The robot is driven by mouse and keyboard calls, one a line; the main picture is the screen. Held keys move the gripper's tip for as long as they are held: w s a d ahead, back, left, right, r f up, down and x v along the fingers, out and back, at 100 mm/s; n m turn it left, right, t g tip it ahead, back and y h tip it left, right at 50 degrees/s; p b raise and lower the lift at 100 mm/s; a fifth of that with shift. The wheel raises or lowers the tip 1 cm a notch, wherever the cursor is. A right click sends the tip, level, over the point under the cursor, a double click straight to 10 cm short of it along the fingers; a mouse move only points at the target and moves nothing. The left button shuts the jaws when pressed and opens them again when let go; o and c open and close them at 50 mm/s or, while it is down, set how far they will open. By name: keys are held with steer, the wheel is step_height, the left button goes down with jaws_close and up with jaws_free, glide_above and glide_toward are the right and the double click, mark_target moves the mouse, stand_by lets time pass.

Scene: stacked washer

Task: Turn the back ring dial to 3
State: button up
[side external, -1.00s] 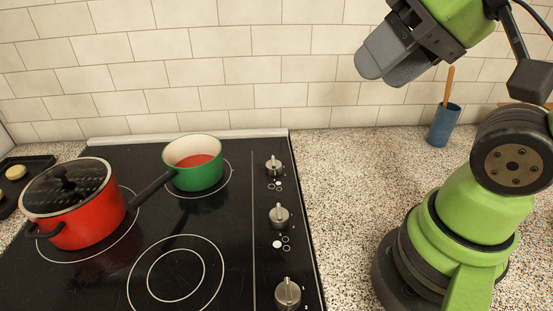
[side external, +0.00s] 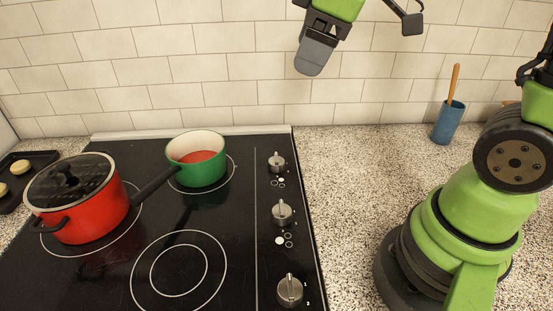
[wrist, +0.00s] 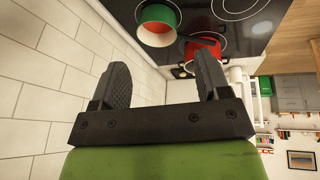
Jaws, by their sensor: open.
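The cooktop (side external: 150,222) has a column of silver dials along its right side. The back dial (side external: 276,162) is farthest, the middle dial (side external: 281,212) is below it in the picture, and the front dial (side external: 290,290) is nearest. The back dial's grip looks about upright; its numbers are too small to read. My gripper (side external: 311,64) is high above and a little right of the back dial, fingers pointing down, touching nothing. In the wrist view my gripper (wrist: 163,72) shows two dark fingers spread apart and empty; no dial is visible there.
A green pot (side external: 197,170) with red contents sits on the back burner, its handle pointing left. A lidded red pot (side external: 85,215) stands at left. The tiled wall (side external: 200,75) runs behind. A blue utensil cup (side external: 447,122) stands right. The speckled counter (side external: 350,190) is clear.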

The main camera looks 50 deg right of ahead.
steer(key=w+d+f+n+g, duration=0.2)
steer(key=w+d+f+n, duration=0.1)
steer(key=w+f+n, duration=0.5)
steer(key=n+g+h, duration=0.1)
steer(key=n+g, duration=0.1)
steer(key=n, duration=0.5)
glide_above(277, 157)
step_height(277, 157, down, 11)
steer(key=shift+a, duration=0.1)
steer(key=shift+f+n, duration=0.4)
steer(key=shift+f, duration=0.4)
step_height(277, 157, down, 9)
steer(key=shift+r, duration=0.1)
steer(key=shift+c, duration=0.5)
steer(key=c, duration=0.8)
steer(key=shift+c, duration=0.2)
